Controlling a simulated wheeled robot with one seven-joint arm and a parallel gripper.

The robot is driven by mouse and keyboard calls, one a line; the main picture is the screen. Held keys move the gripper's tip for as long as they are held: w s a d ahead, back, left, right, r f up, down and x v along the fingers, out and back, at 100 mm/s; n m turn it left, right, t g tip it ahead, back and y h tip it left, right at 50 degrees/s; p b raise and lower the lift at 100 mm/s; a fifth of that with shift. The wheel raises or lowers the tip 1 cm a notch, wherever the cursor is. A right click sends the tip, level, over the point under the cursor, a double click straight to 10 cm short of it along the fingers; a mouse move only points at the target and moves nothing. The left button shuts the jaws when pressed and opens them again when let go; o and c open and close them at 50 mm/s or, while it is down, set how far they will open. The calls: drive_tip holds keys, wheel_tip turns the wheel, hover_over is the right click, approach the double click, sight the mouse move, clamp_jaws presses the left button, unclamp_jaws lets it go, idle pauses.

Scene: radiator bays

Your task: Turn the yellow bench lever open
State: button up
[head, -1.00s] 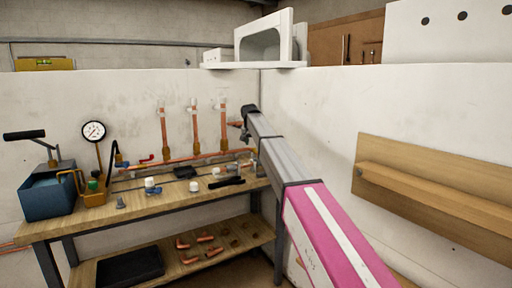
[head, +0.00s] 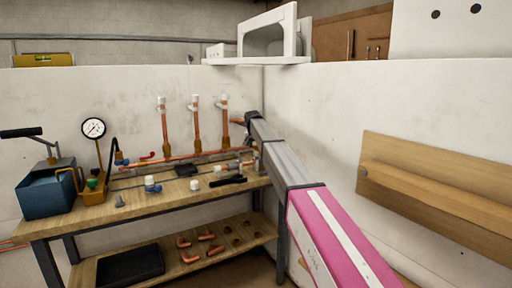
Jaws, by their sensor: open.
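The wooden workbench (head: 140,209) stands against the white wall at left. Copper pipes rise behind it, and a horizontal pipe run (head: 190,156) passes along its back. I cannot make out a yellow lever for certain. My grey and pink arm reaches from the lower right toward the wall corner, past the right end of the bench. My gripper cannot be made out beyond the arm's far end, which hides part of the pipe run's right end.
A blue tank with a black handle (head: 48,192) and a round gauge (head: 94,128) over a yellow-orange container stand at the bench's left. Loose fittings lie on the top and lower shelf. A wooden wall shelf (head: 430,190) is at right. A white shelf (head: 250,60) spans the corner.

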drive_tip(key=shift+w+f, duration=0.1)
drive_tip(key=shift+f, duration=0.15)
drive_tip(key=c, duration=0.9)
drive_tip(key=shift+c, duration=0.2)
drive_tip(key=d+n+g+y, duration=0.1)
drive_tip(key=d+n, duration=0.1)
drive_tip(key=n, duration=0.4)
drive_tip(key=d+n+g+y, duration=0.1)
drive_tip(key=d+n+y, duration=0.1)
drive_tip(key=n, duration=0.4)
drive_tip(key=s+d+n+g+y, duration=0.1)
drive_tip(key=d+n+y, duration=0.1)
drive_tip(key=d+n, duration=0.2)
drive_tip(key=shift+d+n+g, duration=0.25)
drive_tip(key=shift+n+g, duration=0.15)
drive_tip(key=shift+n, duration=0.6)
